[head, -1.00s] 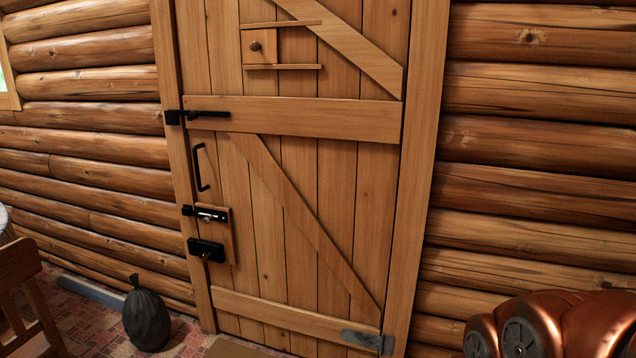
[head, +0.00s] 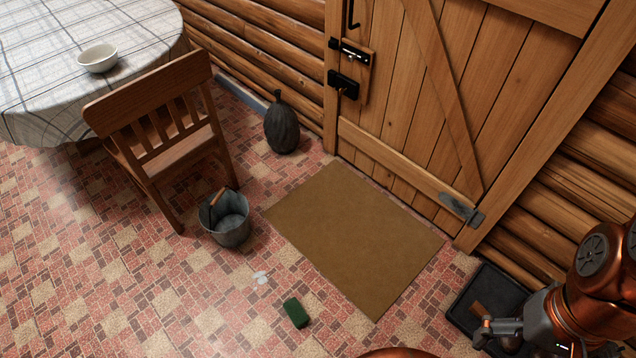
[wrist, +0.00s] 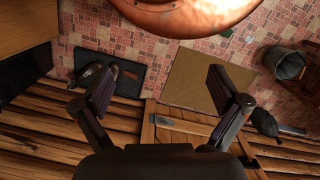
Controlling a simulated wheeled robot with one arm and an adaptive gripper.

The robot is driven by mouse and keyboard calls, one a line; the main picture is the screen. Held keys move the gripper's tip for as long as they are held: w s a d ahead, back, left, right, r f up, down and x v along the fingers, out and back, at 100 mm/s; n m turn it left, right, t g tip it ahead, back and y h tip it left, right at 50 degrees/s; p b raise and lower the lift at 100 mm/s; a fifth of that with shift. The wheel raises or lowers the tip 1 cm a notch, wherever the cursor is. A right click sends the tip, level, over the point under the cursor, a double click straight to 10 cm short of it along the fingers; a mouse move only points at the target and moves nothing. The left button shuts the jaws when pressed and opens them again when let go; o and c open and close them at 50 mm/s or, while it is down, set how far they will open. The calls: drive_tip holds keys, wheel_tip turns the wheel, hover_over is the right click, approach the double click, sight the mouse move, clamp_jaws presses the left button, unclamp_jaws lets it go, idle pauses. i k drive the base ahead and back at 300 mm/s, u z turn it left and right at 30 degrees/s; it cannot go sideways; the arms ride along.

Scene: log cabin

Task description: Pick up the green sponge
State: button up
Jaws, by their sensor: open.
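The green sponge (head: 296,313) lies on the tiled floor in the lower middle of the head view, just off the near-left edge of the doormat. My gripper is at the lower right of the head view, over the dark tray and well to the right of the sponge. In the wrist view my gripper (wrist: 162,86) has its two dark fingers wide apart, with nothing between them.
A tan doormat (head: 354,235) lies before the wooden door (head: 415,110). A metal bucket (head: 229,226), a wooden chair (head: 160,145) and a dark sack (head: 281,128) stand left. A dark tray (head: 491,283) lies right.

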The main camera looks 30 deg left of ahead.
sight(295, 311)
drive_tip(key=u, duration=1.85)
drive_tip(key=k, duration=0.6)
